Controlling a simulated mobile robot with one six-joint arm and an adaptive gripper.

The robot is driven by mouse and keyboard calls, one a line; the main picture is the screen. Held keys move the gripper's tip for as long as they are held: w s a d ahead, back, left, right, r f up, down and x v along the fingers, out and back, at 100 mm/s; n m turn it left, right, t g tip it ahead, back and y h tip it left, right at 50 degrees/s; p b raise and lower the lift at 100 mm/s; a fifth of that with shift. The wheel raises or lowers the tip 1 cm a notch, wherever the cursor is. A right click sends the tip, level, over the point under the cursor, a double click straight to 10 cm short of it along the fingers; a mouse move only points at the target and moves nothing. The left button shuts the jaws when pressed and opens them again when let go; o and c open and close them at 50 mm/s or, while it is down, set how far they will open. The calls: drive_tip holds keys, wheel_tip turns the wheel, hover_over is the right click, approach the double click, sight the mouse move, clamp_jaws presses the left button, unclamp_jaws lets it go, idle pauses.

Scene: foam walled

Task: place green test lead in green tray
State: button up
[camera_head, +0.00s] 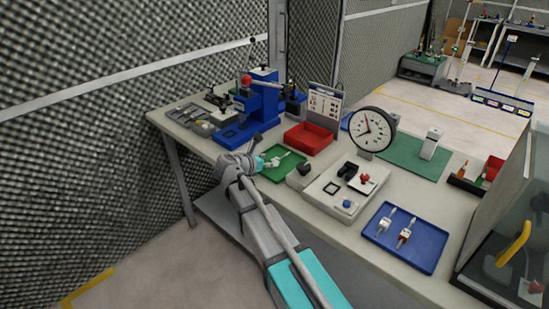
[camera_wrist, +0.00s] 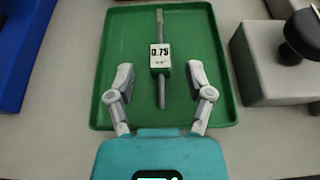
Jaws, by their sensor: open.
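The green test lead (camera_wrist: 162,87) lies lengthwise in the green tray (camera_wrist: 122,40) in the wrist view. It has a green body with a white label reading 0.75 and grey rods at both ends. My gripper (camera_wrist: 161,78) is open, with one finger on each side of the lead and a clear gap on both sides. In the head view my gripper (camera_head: 262,163) is over the left part of the green tray (camera_head: 297,170). The lead (camera_head: 277,159) shows there as a small pale shape, partly beside the gripper.
A red tray (camera_head: 308,138) stands behind the green tray. A grey box with a dark knob (camera_head: 303,172) stands close on its right. A blue tray (camera_head: 385,247) with two leads is at the front right. A dial gauge (camera_head: 372,129) stands farther back.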

drive_tip(key=p+v, duration=0.2)
drive_tip(key=v, duration=0.6)
drive_tip(key=shift+s+a+r+p, duration=0.1)
drive_tip(key=shift+s+a+p, duration=0.1)
drive_tip(key=shift+p, duration=0.2)
idle(0.4)
